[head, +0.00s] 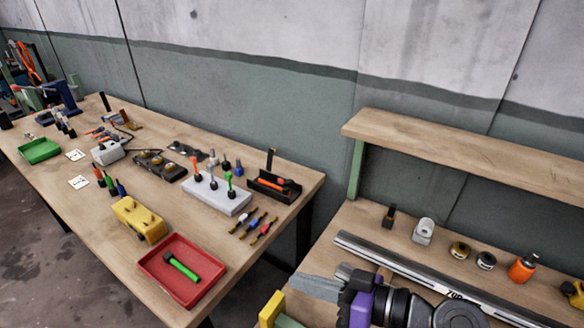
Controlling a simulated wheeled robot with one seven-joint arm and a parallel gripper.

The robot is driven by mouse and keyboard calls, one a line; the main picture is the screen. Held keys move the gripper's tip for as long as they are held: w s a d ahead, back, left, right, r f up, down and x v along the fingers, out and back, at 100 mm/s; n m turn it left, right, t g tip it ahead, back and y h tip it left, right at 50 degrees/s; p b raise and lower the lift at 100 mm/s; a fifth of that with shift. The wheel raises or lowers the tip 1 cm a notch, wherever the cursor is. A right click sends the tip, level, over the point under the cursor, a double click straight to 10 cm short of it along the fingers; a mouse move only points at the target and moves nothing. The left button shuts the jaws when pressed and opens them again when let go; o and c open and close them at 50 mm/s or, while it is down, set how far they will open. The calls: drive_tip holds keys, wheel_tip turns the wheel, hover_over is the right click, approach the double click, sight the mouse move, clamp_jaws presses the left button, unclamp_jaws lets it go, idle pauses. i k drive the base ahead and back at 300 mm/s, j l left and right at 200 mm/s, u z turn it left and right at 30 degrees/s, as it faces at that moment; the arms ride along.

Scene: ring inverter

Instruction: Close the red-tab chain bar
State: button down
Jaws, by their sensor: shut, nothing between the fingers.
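I cannot make out a red tab or clearly tell which object is the chain bar. A long silver bar (408,268) lies across the right bench, with dark lettering near its right end; my arm hides part of its near side. My gripper (302,285) is at the bottom centre, its grey fingers pointing left, shut and empty. It is in front of the silver bar's left end, over the right bench's near left part. I cannot tell whether it touches anything.
The left bench (75,222) holds a red tray (154,266) with a green-handled tool, a yellow block (137,219), a white holder (212,195) and a black tray (262,190). A wooden shelf (470,153) overhangs the right bench. An orange bottle (522,268) stands behind the bar. A gap separates the benches.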

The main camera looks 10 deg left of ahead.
sight(281, 182)
drive_tip(key=i+j, duration=0.1)
drive_tip(key=i, duration=1.15)
